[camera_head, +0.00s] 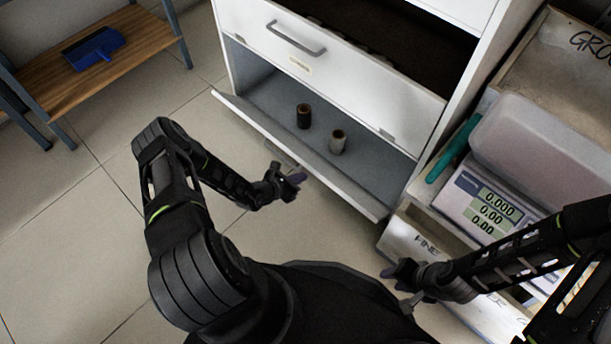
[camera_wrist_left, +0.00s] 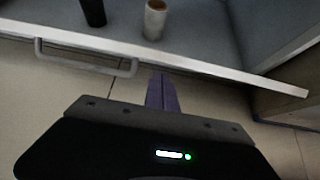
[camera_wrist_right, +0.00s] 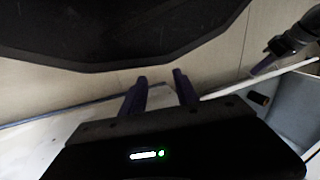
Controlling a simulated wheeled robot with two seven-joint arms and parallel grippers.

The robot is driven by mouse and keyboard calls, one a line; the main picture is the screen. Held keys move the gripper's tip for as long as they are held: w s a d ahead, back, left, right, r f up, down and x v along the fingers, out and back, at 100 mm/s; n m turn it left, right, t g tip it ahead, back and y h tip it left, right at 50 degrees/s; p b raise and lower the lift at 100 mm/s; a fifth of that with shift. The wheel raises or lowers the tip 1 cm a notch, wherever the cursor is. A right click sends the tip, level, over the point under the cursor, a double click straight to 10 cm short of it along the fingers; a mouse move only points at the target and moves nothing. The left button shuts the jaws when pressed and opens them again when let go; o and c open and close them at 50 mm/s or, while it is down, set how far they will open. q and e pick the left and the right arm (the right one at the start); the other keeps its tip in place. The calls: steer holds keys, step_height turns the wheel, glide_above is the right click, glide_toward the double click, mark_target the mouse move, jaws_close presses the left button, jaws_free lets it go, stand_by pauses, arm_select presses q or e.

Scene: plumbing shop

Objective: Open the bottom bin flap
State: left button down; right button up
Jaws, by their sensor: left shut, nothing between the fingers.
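The bottom bin flap (camera_head: 345,190) is white and stands tilted out from the cabinet, leaving the grey bin interior open above it. In the left wrist view its top edge (camera_wrist_left: 215,75) crosses the picture, with a grey bar handle (camera_wrist_left: 85,58) on its outer face. My left gripper (camera_head: 296,178) is just in front of the flap. Its purple fingers (camera_wrist_left: 161,92) are shut and empty, to the right of the handle in the left wrist view and apart from it. My right gripper (camera_head: 390,272) is open and empty, away from the flap; its fingers (camera_wrist_right: 160,88) stand apart.
Another white flap with a handle (camera_head: 296,40) is above. A scale (camera_head: 490,205) and labelled boxes (camera_head: 430,240) stand at right. A wooden bench (camera_head: 120,55) is at far left; tiled floor between is clear.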

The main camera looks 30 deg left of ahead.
arm_select(q)
steer(key=r+p+v, duration=0.1)
steer(key=p+v, duration=0.4)
steer(key=v, duration=0.5)
steer(key=shift+w, duration=0.35)
steer(key=shift+d, duration=0.1)
